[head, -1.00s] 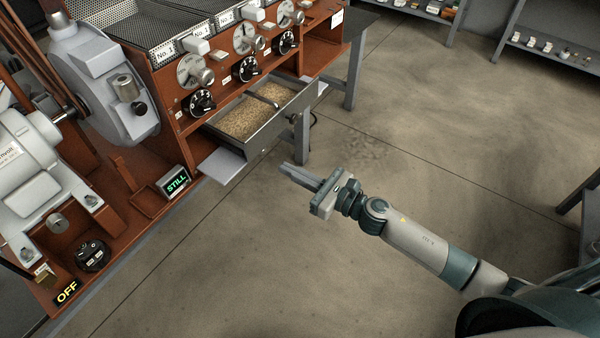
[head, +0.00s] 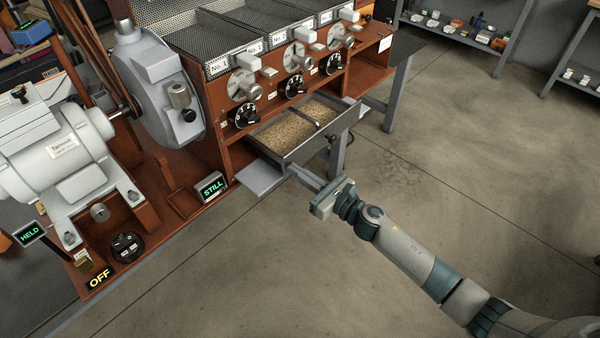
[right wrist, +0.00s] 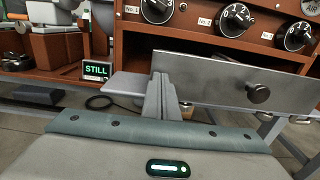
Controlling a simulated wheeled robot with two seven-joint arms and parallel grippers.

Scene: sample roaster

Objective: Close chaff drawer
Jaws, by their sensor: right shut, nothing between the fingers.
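The chaff drawer (head: 330,133) is pulled out from the red-brown roaster frame. It is a grey metal tray with a divider, and tan flaky chaff (head: 290,128) lies in it. In the right wrist view its flat front panel (right wrist: 215,80) fills the right half, with a dark round knob (right wrist: 257,93). My right gripper (head: 293,168) is shut and empty, with its fingertips close to the left end of the drawer front. In the right wrist view the fingers (right wrist: 160,80) overlap the panel's left edge; I cannot tell whether they touch it. My left gripper is not in view.
A flat grey ledge (head: 258,179) sticks out beside the drawer on the left. A "STILL" display (head: 211,187) stands left of it. A table leg (head: 338,155) is behind the drawer's right part. Dials line the panel above. The floor to the right is clear.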

